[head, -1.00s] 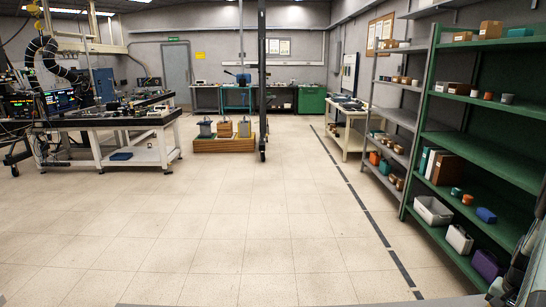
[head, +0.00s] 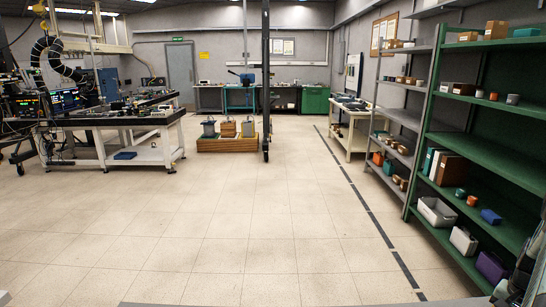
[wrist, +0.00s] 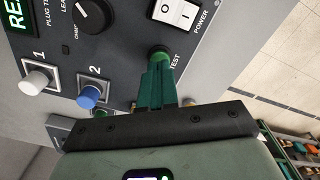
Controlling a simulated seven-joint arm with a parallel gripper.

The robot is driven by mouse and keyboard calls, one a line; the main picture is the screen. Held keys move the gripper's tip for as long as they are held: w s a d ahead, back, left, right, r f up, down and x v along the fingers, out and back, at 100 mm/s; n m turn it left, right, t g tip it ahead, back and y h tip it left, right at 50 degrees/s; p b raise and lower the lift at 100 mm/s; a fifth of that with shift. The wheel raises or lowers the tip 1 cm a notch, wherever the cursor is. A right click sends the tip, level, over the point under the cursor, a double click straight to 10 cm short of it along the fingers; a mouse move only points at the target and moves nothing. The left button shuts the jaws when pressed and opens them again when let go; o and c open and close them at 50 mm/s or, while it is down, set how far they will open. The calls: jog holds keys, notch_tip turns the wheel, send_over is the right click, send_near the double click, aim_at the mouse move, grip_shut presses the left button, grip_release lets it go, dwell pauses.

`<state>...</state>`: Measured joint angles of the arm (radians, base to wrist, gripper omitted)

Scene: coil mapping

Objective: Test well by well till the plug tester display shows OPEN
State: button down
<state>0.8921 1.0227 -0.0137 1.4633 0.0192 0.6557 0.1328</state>
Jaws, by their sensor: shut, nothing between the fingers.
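In the wrist view the grey plug tester panel (wrist: 120,35) fills the left and top. Its display (wrist: 14,14) shows green letters starting "RE"; the rest is cut off by the frame edge. A white plug or cap (wrist: 39,80) sits by label 1 and a blue one (wrist: 91,95) by label 2. A green one (wrist: 108,115) lower down is mostly hidden. My gripper (wrist: 158,68) is shut and empty, its teal fingertips at the round green TEST button (wrist: 158,52); I cannot tell whether it is pressed in.
The white POWER rocker switch (wrist: 176,12) and a black knob (wrist: 92,14) are close to my fingers. In the head view, green shelves (head: 480,140) stand at the right and a cluttered bench (head: 110,118) at the left. The tiled floor (head: 230,220) between is clear.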

dwell(0.4)
jog(key=shift+f, duration=0.55)
jog(key=shift+f, duration=0.2)
jog(key=shift+f, duration=0.15)
dwell(0.4)
jog(key=shift+r, duration=3.2)
